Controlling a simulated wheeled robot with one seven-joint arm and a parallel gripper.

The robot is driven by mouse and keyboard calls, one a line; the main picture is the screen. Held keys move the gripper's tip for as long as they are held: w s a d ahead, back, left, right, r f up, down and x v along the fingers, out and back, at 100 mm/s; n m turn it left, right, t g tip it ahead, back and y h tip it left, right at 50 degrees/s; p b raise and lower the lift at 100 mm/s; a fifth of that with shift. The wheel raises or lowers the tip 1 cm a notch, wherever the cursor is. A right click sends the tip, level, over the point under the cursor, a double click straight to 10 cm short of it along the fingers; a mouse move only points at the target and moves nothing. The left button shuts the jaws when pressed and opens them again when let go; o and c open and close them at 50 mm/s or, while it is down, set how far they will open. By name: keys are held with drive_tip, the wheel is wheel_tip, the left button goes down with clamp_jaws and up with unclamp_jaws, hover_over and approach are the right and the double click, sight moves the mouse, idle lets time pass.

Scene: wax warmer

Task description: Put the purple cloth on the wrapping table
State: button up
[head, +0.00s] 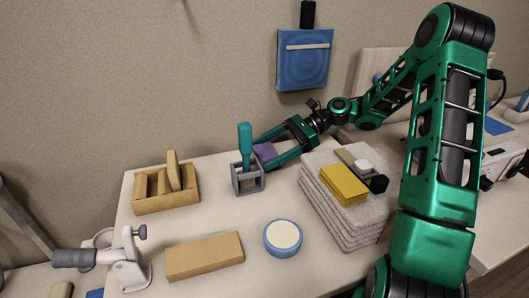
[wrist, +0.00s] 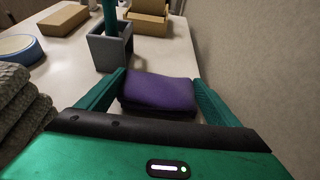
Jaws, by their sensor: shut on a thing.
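The purple cloth (head: 265,150) is a small folded pad near the back edge of the cream table (head: 200,222). It also shows in the wrist view (wrist: 158,90), between the two green fingers. My gripper (head: 263,153) is shut on the cloth, with one finger along each side of it. The wrist view shows my gripper (wrist: 160,86) from behind. Whether the cloth touches the tabletop or hangs just above it, I cannot tell. Which table is the wrapping table is not marked.
A grey holder (head: 248,181) with a teal-handled tool stands just left of the cloth. A round blue-rimmed tin (head: 283,238) and a cardboard box (head: 204,257) stand in front.

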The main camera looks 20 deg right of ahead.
drive_tip(key=o, duration=0.9)
drive_tip(key=shift+f, duration=0.1)
drive_tip(key=v, duration=1.2)
drive_tip(key=shift+d, duration=0.1)
